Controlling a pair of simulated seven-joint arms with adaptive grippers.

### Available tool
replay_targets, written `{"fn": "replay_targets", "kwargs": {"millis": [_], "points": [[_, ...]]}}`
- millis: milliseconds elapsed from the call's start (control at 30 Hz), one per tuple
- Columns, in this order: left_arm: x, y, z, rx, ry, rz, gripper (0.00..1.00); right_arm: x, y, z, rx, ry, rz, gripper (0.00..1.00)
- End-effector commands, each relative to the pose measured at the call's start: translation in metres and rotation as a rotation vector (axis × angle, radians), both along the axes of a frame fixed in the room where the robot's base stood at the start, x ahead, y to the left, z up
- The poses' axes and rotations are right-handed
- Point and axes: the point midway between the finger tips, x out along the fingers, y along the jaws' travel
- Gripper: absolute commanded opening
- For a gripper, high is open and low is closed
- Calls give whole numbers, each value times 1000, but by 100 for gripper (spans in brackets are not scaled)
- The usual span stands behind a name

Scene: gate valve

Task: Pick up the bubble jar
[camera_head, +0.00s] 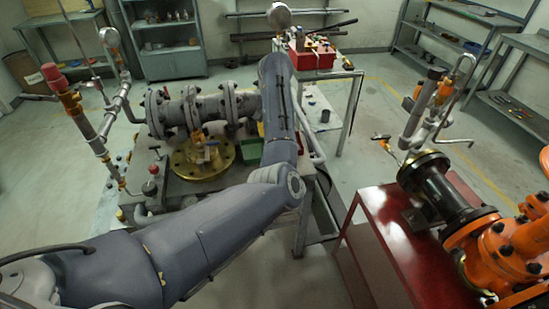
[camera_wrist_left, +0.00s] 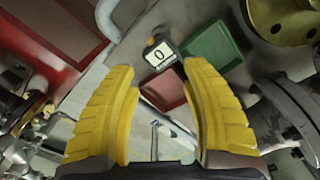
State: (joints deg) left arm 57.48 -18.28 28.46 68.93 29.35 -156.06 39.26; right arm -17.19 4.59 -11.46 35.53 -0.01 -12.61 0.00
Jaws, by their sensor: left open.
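A small item (camera_wrist_left: 160,52) with a dark cap and a white label bearing a dark "0" lies ahead of my left gripper in the left wrist view; it may be the bubble jar, but I cannot tell for sure. My left gripper (camera_wrist_left: 159,70) has its two yellow ridged fingers spread wide, with nothing held between them. The item shows between and just beyond the fingertips. In the head view my left arm hides that spot and the gripper. My right gripper is in neither view.
A green tray (camera_wrist_left: 212,50) and a dark red tray (camera_wrist_left: 165,88) sit beside the item. A grey flanged valve (camera_head: 200,108) stands on the bench left of my arm. A red cabinet (camera_head: 385,225) and orange pipework (camera_head: 505,240) are at right; floor lies between.

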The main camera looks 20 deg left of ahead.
Motion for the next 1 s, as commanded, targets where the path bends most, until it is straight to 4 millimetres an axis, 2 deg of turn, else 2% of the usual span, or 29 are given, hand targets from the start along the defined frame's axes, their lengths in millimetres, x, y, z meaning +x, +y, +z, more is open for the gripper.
{"fn": "replay_targets", "kwargs": {"millis": [100,400,533,833,1000], "points": [[-1,2,-25,4,4,2,47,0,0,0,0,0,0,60],[-1,2,-73,3,2,2,47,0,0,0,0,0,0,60],[0,1,-86,1,-1,3,47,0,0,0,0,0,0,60],[-1,2,-100,2,0,2,47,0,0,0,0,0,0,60],[-2,4,-121,3,0,3,47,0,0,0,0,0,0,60]]}}
